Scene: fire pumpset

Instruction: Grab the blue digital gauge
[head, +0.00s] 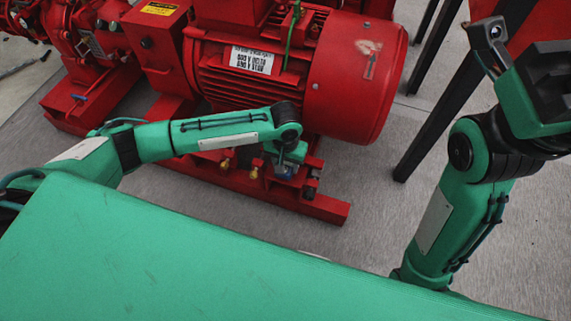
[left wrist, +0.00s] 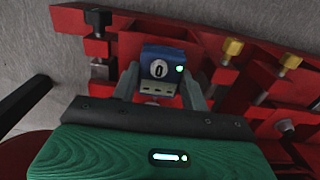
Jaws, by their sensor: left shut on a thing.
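The blue digital gauge (left wrist: 162,62) shows in the left wrist view as a small box with a white round dial and a lit spot. My left gripper (left wrist: 160,84) is shut on it, one grey finger at each side. In the head view, the left gripper (head: 287,158) points down beside the red motor's base, and only a little of the blue gauge (head: 286,171) shows under it. The right arm's end (head: 535,95) is raised at the upper right; its fingers cannot be made out.
The red motor (head: 350,85) stands just behind the left gripper on a red base frame (head: 320,207). Brass-coloured valves (head: 226,164) are close to its left. A dark slanted leg (head: 440,120) stands at right. Grey floor (head: 355,190) is open between.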

